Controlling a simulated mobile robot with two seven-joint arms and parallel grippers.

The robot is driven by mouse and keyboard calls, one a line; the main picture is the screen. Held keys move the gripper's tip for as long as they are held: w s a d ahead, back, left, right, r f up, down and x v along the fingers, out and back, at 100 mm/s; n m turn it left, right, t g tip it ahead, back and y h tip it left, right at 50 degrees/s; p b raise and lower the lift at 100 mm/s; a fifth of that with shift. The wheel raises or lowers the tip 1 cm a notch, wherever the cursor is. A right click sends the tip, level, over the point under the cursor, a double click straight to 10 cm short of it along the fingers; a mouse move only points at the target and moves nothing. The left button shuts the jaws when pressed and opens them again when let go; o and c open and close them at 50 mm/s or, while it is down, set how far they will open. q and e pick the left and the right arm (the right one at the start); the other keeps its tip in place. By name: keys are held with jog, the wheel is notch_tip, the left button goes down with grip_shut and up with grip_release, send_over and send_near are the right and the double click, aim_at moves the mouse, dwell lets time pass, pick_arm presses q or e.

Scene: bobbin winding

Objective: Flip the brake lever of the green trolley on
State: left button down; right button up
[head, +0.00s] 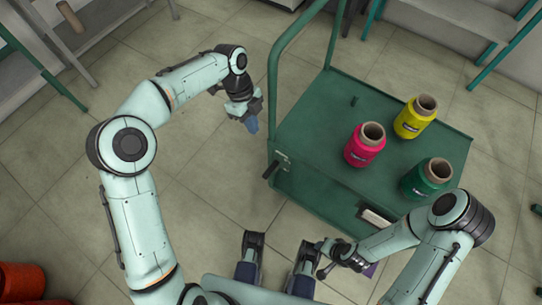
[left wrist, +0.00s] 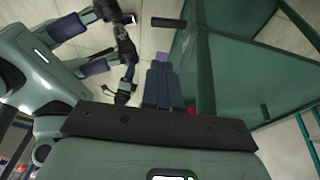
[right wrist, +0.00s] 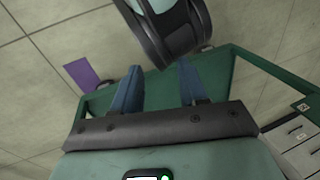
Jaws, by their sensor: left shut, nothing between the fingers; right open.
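The green trolley (head: 310,125) stands right of centre in the head view, with a tall green push handle at its left end. Its brake lever (head: 271,170) has a black grip and sits on a small plate at the near left corner, sloping down to the left. The black grip appears to show in the left wrist view (left wrist: 168,22), beyond my fingertips. My left gripper (head: 251,124) is shut and empty, pointing down left of the trolley, apart from the lever. My right gripper (right wrist: 160,85) is open and empty near the trolley's front; its fingers are unclear in the head view.
Pink (head: 365,146), yellow (head: 414,118) and green (head: 426,179) thread spools stand on the trolley top, beside a small peg (head: 353,101). A purple patch (right wrist: 82,75) lies near my right gripper. Tiled floor left of the trolley is clear; shelving stands behind.

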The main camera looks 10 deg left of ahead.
pick_arm(q)
jog(key=shift+s+r, duration=0.1)
jog(key=shift+r, duration=0.15)
jog(key=b, duration=0.4)
send_near(268, 173)
jog(key=f, duration=0.1)
jog(key=x, duration=0.4)
jog(key=shift+s+d, duration=0.1)
jog(key=shift+s+d+f+b, duration=0.15)
jog(key=shift+f+b, duration=0.2)
jog(key=shift+f, duration=0.2)
pick_arm(e)
jog(key=w+d+f+t+h, duration=0.1)
jog(key=w+d+f, duration=0.2)
jog(key=f, duration=0.3)
jog(key=shift+w+d+m, duration=0.2)
jog(key=shift+m, duration=0.1)
